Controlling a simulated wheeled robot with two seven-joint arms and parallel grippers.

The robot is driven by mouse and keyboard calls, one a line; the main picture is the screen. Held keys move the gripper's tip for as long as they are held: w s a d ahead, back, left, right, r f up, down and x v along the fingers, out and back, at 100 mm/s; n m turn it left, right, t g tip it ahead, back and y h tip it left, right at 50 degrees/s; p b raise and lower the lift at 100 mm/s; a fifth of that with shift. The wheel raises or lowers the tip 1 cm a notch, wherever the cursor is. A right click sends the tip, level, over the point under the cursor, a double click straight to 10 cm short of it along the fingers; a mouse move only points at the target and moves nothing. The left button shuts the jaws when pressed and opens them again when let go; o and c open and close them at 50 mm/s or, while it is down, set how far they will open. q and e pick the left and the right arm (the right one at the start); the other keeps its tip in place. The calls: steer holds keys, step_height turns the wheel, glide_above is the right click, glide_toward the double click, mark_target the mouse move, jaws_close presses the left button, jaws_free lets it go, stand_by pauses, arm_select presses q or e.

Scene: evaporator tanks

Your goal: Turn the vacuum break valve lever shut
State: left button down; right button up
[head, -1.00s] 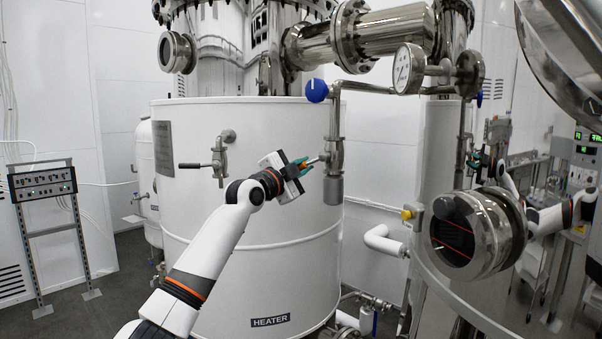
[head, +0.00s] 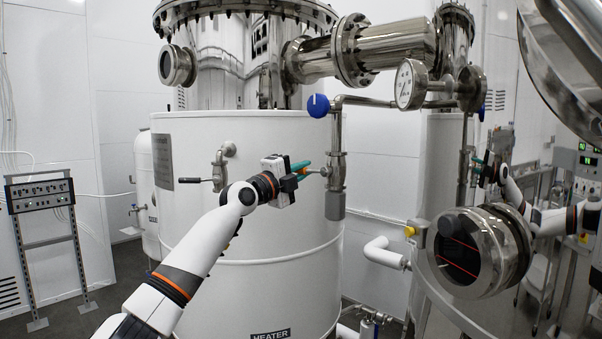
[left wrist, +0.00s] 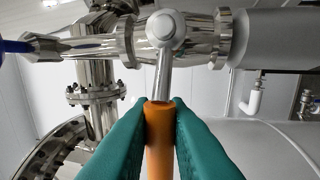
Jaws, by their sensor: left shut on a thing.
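The vacuum break valve (head: 336,172) sits on the vertical steel pipe in front of the white heater tank. Its lever sticks out to the left, roughly level and across the pipe. In the left wrist view the lever has an orange grip (left wrist: 159,140) and a bare metal stem (left wrist: 163,78) leading to a round hub (left wrist: 166,30). My left gripper (head: 303,170) is shut on the orange grip, with a green finger on each side; it also fills the lower left wrist view (left wrist: 160,125). My right gripper (head: 483,165) is far right, small, its jaws unclear.
The heater tank (head: 240,290) stands close behind my left gripper, with another handled valve (head: 218,170) on its wall. A blue knob (head: 318,105) and a pressure gauge (head: 410,84) sit above. A round sight glass (head: 470,248) juts out at lower right.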

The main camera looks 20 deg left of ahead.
arm_select(q)
steer(key=shift+r, duration=0.1)
steer(key=c, duration=1.4)
jaws_free()
steer(key=shift+c, duration=0.2)
steer(key=shift+s+a+f, duration=0.1)
steer(key=shift+s+f, duration=0.1)
steer(key=b+v, duration=0.5)
steer(key=v, duration=0.6)
steer(key=shift+s+b, duration=0.3)
steer(key=shift+b, duration=0.05)
